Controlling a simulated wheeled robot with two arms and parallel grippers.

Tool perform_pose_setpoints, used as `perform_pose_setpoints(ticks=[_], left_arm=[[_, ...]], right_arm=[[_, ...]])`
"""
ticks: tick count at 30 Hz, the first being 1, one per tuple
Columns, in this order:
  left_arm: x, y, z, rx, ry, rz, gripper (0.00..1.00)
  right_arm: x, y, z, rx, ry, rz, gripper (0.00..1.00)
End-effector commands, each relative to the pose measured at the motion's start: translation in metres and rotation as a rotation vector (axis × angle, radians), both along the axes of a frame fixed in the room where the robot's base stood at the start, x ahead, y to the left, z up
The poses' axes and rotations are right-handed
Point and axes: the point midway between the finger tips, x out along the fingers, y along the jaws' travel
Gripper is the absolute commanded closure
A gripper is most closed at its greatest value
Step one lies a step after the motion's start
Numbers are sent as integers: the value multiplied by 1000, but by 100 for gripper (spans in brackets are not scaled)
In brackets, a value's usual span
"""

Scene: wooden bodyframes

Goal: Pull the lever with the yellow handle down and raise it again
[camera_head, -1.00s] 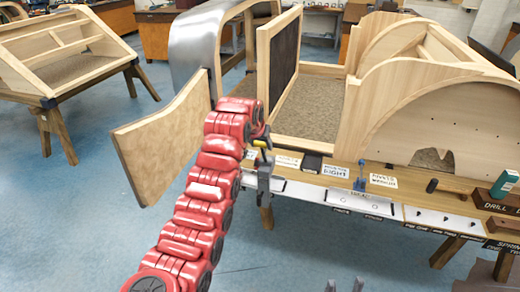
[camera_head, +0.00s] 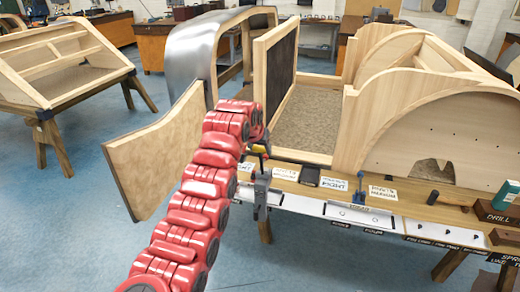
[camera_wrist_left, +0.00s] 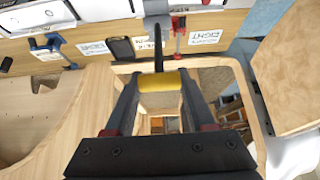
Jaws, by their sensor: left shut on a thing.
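The lever's yellow handle (camera_wrist_left: 160,80) lies crosswise between the fingers of my left gripper (camera_wrist_left: 158,86) in the left wrist view. The gripper is shut on it. A dark lever arm (camera_wrist_left: 158,50) runs from the handle to a grey bracket (camera_wrist_left: 156,14) at the bench edge. In the head view my left gripper (camera_head: 258,149) is at the front edge of the bench, above a grey upright part (camera_head: 261,190). Only a little of the yellow handle shows there, and the gripper hides much of the lever. My right gripper is not in view.
A wooden bodyframe (camera_head: 405,115) stands on the bench behind the lever. A wooden door panel (camera_head: 155,150) hangs out close to the left of my arm. A blue clamp (camera_head: 360,190) and paper labels (camera_head: 383,193) are to the right. Blue floor is open in front.

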Motion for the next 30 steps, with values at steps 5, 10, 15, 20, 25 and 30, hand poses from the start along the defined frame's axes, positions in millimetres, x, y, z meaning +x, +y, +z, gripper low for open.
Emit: perform_pose_setpoints(ticks=[5, 10, 15, 20, 25, 30], left_arm=[[1, 0, 1, -2, -5, 0, 26], [0, 0, 1, 0, -3, -1, 15], [0, 0, 1, -1, -2, 0, 15], [-2, 1, 6, -2, -7, 0, 15], [-14, 5, 23, -3, -8, 1, 15], [-35, 12, 55, -3, -11, 1, 15]], right_arm=[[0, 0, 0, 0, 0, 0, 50], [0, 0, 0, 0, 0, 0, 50], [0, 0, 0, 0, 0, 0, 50], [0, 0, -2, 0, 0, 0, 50], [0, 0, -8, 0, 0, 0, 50], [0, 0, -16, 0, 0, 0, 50]])
